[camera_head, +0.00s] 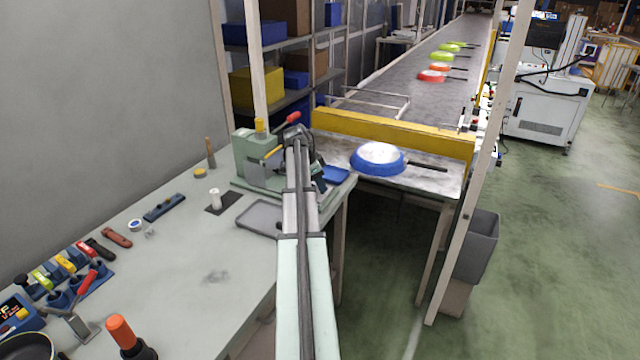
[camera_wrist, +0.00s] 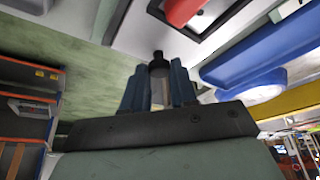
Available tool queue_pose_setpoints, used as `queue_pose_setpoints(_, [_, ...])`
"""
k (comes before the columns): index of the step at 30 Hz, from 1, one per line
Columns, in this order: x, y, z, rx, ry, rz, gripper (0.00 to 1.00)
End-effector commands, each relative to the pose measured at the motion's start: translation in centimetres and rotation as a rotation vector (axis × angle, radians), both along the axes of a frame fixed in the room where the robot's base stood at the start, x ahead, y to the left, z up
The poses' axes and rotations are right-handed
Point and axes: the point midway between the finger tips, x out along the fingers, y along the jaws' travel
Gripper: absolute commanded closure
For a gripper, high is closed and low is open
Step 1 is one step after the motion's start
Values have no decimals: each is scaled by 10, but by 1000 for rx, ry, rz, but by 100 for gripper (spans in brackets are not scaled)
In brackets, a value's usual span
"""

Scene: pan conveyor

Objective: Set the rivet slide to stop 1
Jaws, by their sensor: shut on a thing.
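My gripper (camera_wrist: 158,88) is shut on a dark, round-topped knob (camera_wrist: 158,62) in the wrist view, the knob standing between the blue fingers. Whether this knob belongs to the rivet slide cannot be told. In the head view my arm hides the grip and part of the machine, and no stop marks are readable.
A blue tray (camera_head: 335,175) and a grey tray (camera_head: 258,217) flank my arm. Several tools lie on the bench's left; its middle is mostly clear. A slanting white post (camera_head: 480,190) stands right.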

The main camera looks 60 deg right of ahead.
Motion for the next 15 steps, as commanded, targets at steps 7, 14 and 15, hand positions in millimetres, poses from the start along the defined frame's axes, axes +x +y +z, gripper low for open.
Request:
queue_pose_setpoints(7, [27,-2,0,1,-1,3,100])
queue_pose_setpoints(14, [47,0,0,0,0,1,100])
queue_pose_setpoints(15, [46,0,0,0,0,1,100])
